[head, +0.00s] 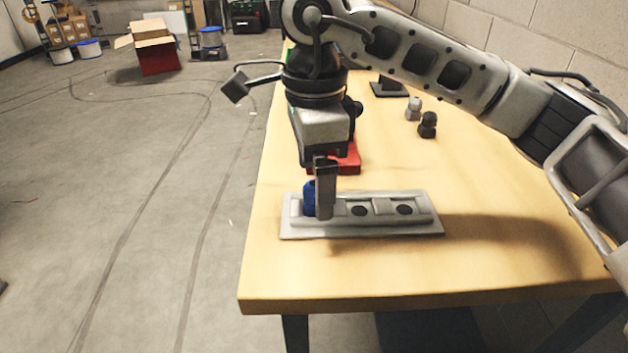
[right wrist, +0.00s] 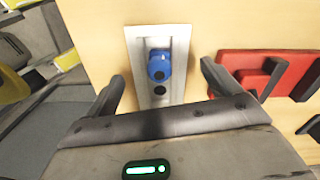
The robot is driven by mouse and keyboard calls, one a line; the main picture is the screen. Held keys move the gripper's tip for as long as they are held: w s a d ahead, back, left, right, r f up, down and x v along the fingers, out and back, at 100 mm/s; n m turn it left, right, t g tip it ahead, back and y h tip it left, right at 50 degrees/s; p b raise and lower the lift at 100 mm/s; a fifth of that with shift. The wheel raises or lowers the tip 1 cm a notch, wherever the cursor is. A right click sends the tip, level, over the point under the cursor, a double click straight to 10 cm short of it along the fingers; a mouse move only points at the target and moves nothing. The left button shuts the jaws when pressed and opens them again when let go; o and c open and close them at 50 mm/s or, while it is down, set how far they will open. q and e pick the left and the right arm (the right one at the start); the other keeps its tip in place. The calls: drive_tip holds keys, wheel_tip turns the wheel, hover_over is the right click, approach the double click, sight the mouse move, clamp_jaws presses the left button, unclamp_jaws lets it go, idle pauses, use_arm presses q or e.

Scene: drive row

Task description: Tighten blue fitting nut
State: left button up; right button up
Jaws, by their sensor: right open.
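The blue fitting nut (head: 309,198) stands at the left end of a grey fixture plate (head: 429,224) on the wooden table. In the right wrist view the blue nut (right wrist: 159,66) shows on the pale plate (right wrist: 183,38), between and beyond my fingers. My right gripper (head: 324,213) points down at the nut and partly hides it in the head view. In the right wrist view my right gripper (right wrist: 162,84) is open, with one finger on each side of the nut and no contact that I can make out. My left gripper is not in view.
A red block (head: 347,160) lies behind the plate. Two small fittings, one grey (head: 413,108) and one dark (head: 428,125), stand farther back. The table (head: 480,274) is clear in front and to the right. Its left edge is close to the plate.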

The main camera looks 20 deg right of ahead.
sight(314, 183)
drive_tip(key=shift+r, duration=0.1)
drive_tip(key=shift+r+p, duration=2.3)
drive_tip(key=shift+r, duration=1.1)
